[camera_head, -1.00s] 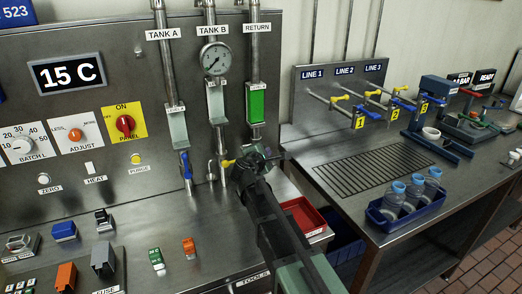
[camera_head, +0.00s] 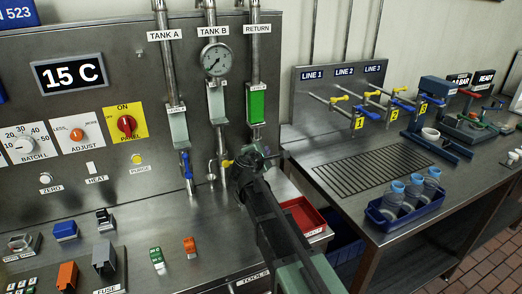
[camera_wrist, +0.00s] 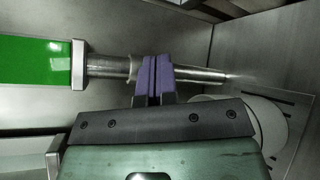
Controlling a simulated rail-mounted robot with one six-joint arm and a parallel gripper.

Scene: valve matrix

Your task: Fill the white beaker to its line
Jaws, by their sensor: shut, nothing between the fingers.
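My gripper (camera_head: 256,156) is at the pipe below the green RETURN sight glass (camera_head: 257,102). In the wrist view its purple fingers (camera_wrist: 154,68) are shut with nothing between them, overlapping the metal pipe (camera_wrist: 195,73); I cannot tell whether they touch it. A pale round thing (camera_wrist: 272,122) shows past the gripper body, near the pipe's open end; it is partly hidden, and I cannot tell whether it is the white beaker. No fill line can be made out. A blue handle (camera_head: 186,167) hangs below TANK A, and a yellow handle (camera_head: 227,163) shows beside my gripper.
A red tray (camera_head: 304,217) lies right of my arm. A blue crate (camera_head: 408,216) with several bottles stands on the right bench, near a drain grille (camera_head: 372,169). Small coloured blocks and switches occupy the left worktop. The panel display (camera_head: 69,74) reads 15 C.

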